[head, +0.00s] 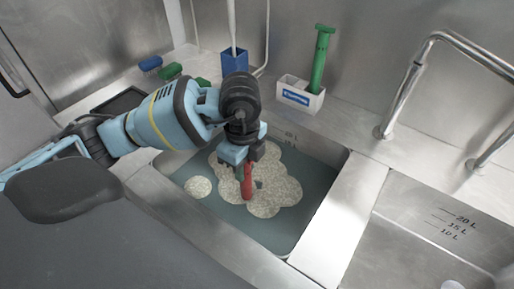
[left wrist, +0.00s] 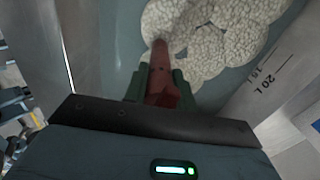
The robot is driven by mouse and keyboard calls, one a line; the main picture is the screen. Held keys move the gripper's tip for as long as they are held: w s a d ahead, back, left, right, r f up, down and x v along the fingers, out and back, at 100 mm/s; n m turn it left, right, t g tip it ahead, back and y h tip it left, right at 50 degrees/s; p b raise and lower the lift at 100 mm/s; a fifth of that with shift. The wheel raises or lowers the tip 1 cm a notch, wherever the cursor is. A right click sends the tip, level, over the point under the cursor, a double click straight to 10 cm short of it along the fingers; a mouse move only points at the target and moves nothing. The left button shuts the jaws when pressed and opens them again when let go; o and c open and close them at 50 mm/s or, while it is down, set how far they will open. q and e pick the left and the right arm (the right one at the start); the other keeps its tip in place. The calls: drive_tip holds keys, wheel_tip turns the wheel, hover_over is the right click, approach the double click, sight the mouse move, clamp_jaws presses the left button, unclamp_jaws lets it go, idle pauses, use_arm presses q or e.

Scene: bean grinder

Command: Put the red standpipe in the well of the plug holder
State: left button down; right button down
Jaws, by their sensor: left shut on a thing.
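The red standpipe (head: 247,186) hangs roughly upright below my left gripper (head: 242,170), over the left sink basin. In the left wrist view the gripper's green fingers (left wrist: 158,84) are shut on the red standpipe (left wrist: 162,70). Its lower end is against the foam in the picture; I cannot tell whether it touches the water. The plug holder (head: 313,104) is a white box with a blue label on the ledge behind the basin. A green standpipe (head: 320,60) stands in its right part, and its left part looks open and empty. My right gripper is not in view.
The left basin holds grey water (head: 285,228) with beige foam (head: 277,190). A blue container (head: 234,61) and green and blue brushes (head: 170,71) are on the back ledge. A metal tap (head: 412,80) rises at right beside an empty basin (head: 420,225).

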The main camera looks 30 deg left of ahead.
use_arm(q)
drive_tip(key=m, duration=0.3)
drive_tip(key=shift+d+r+m, duration=0.15)
drive_tip(key=shift+r+m, duration=0.15)
drive_tip(key=shift+m, duration=0.1)
drive_tip(key=m, duration=0.4)
drive_tip(key=shift+w+d+r, duration=0.1)
drive_tip(key=shift+w+r, duration=0.05)
drive_tip(key=shift+r, duration=0.05)
drive_tip(key=r+n, duration=0.1)
drive_tip(key=n, duration=0.7)
drive_tip(key=d+r+n, duration=0.1)
drive_tip(key=r+n, duration=0.1)
drive_tip(key=n, duration=0.7)
drive_tip(key=d+r+n, duration=0.1)
drive_tip(key=r+n, duration=0.1)
drive_tip(key=n, duration=0.7)
drive_tip(key=shift+w+r, duration=0.1)
drive_tip(key=shift+w, duration=0.2)
